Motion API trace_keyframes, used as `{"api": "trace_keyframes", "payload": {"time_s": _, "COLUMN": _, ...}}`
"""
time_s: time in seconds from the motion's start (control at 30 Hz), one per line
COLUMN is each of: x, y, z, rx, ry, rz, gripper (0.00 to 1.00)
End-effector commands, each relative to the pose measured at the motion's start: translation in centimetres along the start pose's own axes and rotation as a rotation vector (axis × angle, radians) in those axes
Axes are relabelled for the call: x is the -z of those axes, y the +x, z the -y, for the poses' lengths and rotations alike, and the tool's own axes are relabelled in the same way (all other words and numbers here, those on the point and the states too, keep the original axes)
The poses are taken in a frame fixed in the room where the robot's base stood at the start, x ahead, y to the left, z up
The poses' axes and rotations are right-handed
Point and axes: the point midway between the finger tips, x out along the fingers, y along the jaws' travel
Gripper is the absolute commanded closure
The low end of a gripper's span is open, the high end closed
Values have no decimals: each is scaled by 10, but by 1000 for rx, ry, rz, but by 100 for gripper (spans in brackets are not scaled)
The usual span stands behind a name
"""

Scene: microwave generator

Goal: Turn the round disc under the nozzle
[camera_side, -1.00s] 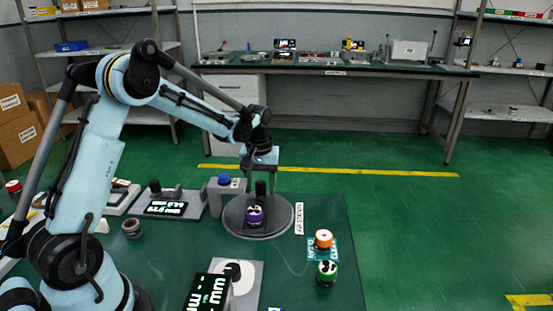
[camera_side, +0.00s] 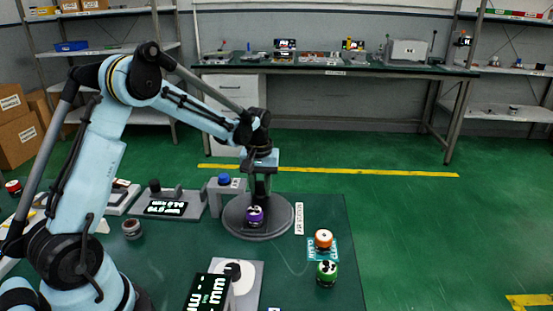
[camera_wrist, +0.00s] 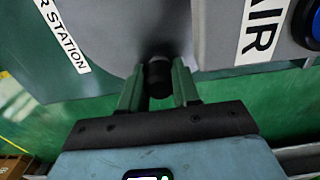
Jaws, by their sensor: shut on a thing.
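The round grey disc (camera_side: 284,216) lies flat on the green bench and carries a purple canister (camera_side: 254,216) near its front and an upright black knob at its back. My gripper (camera_side: 261,190) points down at the back of the disc. In the wrist view, my gripper (camera_wrist: 158,88) has its two green fingers on either side of the black knob (camera_wrist: 158,76), shut on it. The disc also shows in the wrist view (camera_wrist: 115,35). The purple canister is out of the wrist view. I cannot make out the nozzle itself.
A grey air block (camera_side: 226,197) with a blue button stands left of the disc. A display unit (camera_side: 172,204) is farther left. An orange-topped canister (camera_side: 323,240) and a green one (camera_side: 327,272) stand at the right. A grey plate (camera_side: 248,275) is in front.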

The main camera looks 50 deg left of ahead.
Motion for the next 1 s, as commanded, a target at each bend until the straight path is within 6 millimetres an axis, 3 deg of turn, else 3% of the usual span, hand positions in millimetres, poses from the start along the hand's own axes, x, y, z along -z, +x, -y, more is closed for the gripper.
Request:
{"api": "trace_keyframes", "payload": {"time_s": 0.37, "x": 0, "y": 0, "z": -4, "rx": 0, "ry": 61, "rz": 0, "gripper": 100}}
{"api": "trace_keyframes", "payload": {"time_s": 1.0, "x": -4, "y": 0, "z": -22, "rx": 1, "ry": 366, "rz": 1, "gripper": 100}}
